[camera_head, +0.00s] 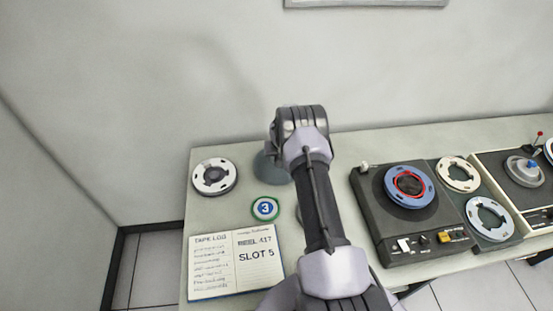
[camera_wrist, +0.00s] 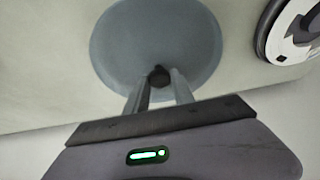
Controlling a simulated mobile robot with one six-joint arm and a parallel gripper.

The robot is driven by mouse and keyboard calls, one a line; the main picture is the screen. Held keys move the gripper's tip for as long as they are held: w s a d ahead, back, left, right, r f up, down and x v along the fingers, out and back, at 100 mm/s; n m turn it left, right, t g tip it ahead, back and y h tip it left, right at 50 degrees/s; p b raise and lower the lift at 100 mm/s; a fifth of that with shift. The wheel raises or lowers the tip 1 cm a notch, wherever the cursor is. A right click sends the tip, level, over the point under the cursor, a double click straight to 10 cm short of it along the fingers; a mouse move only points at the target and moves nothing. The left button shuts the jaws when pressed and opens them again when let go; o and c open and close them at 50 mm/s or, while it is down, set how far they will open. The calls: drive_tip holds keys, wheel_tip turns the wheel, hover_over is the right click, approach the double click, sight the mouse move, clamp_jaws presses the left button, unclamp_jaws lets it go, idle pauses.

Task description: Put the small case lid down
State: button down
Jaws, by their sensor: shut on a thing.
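The small case lid is a round grey-blue disc with a dark knob at its centre. In the wrist view the lid (camera_wrist: 150,35) fills the upper middle. My gripper (camera_wrist: 160,78) has its two fingers closed on the knob. In the head view the lid (camera_head: 268,170) shows only in part at the back left of the table, behind my arm, which hides the fingertips there. I cannot tell whether the lid touches the table top or hangs just above it.
A white-grey reel (camera_head: 214,177) lies left of the lid, with a round badge marked 3 (camera_head: 265,208) and an open log book (camera_head: 236,264) in front. A tape machine (camera_head: 418,214) stands right of my arm. The wall is close behind the table (camera_head: 335,165).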

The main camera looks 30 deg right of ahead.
drive_tip(key=shift+f, duration=0.35)
drive_tip(key=shift+f, duration=0.1)
drive_tip(key=c, duration=1.1)
unclamp_jaws()
